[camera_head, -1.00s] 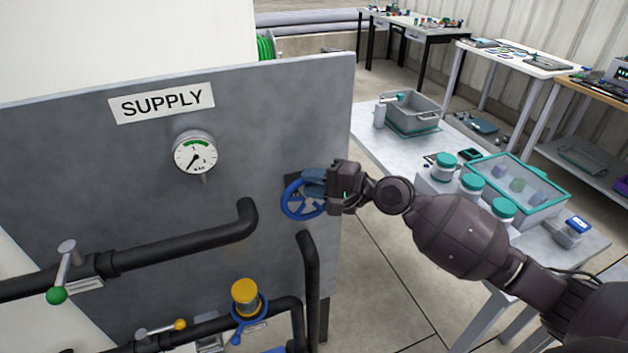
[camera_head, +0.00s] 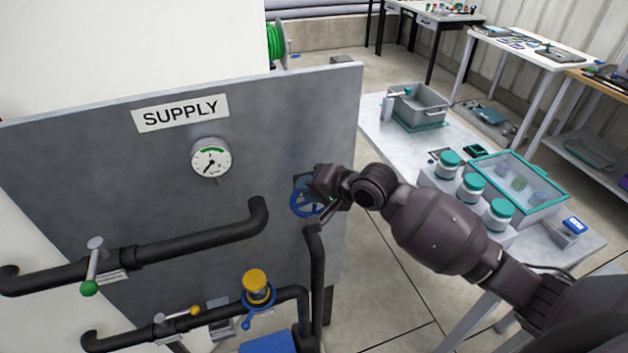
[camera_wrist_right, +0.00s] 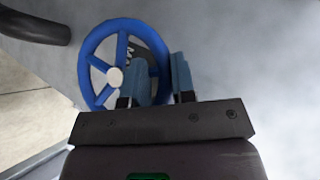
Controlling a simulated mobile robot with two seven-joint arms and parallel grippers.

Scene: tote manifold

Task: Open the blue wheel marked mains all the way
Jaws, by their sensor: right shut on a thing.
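The blue wheel (camera_head: 303,202) is on the right part of the grey SUPPLY panel (camera_head: 120,160), partly hidden by my gripper in the head view. In the right wrist view the wheel (camera_wrist_right: 97,50) shows its rim, spokes and pale hub. My right gripper (camera_head: 318,188) is at the wheel's upper right. In the wrist view its fingers (camera_wrist_right: 162,80) are at the wheel's rim, one on each side, shut on it. A mark behind the wheel is mostly hidden, so I cannot read it. My left gripper is not in view.
A pressure gauge (camera_head: 211,160) sits left of the wheel. A black pipe (camera_head: 190,238) with a green-tipped lever (camera_head: 91,270) and a yellow-capped valve (camera_head: 256,287) are to the lower left. A table with a grey bin (camera_head: 420,108) and teal-lidded jars (camera_head: 470,187) stands at right.

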